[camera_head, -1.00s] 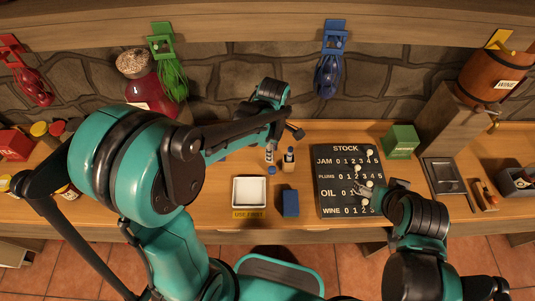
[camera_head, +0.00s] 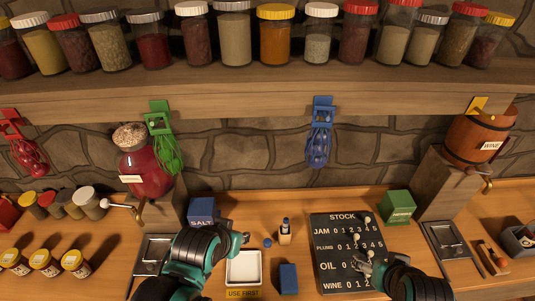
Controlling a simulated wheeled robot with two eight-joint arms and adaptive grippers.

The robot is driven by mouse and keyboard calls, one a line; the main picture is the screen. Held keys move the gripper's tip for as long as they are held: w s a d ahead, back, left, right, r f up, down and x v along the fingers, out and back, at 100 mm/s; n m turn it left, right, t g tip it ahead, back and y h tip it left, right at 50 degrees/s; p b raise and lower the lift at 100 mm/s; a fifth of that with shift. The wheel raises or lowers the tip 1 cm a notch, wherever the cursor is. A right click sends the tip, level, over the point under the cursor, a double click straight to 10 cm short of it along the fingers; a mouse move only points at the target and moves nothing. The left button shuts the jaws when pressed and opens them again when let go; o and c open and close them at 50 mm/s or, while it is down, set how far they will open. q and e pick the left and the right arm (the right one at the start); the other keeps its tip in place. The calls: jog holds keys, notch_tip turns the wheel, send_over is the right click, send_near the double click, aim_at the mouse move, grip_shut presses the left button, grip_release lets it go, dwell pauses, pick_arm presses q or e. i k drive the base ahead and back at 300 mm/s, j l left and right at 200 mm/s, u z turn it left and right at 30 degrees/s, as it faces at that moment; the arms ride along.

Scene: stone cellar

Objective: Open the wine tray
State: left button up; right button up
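The wooden barrel labelled WINE (camera_head: 482,133) stands on a grey stone block at the right, with a tap (camera_head: 480,176) at its lower front. A dark metal tray (camera_head: 447,238) lies on the counter below the tap. My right gripper (camera_head: 368,264) is over the lower right of the black STOCK board (camera_head: 325,245), left of that tray and apart from it. My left gripper (camera_head: 242,238) is low over the counter, near the back edge of the white square tray (camera_head: 243,267). The fingers of both are too small to judge.
Brushes or tools (camera_head: 492,257) lie right of the metal tray. A blue block (camera_head: 288,278) and a small bottle (camera_head: 285,232) are left of the board. Jars (camera_head: 275,35) line the shelf above.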

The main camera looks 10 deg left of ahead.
aim_at(446, 239)
jog(key=z, duration=1.3)
jog(key=i+l+z, duration=0.25)
jog(key=i+z, duration=0.25)
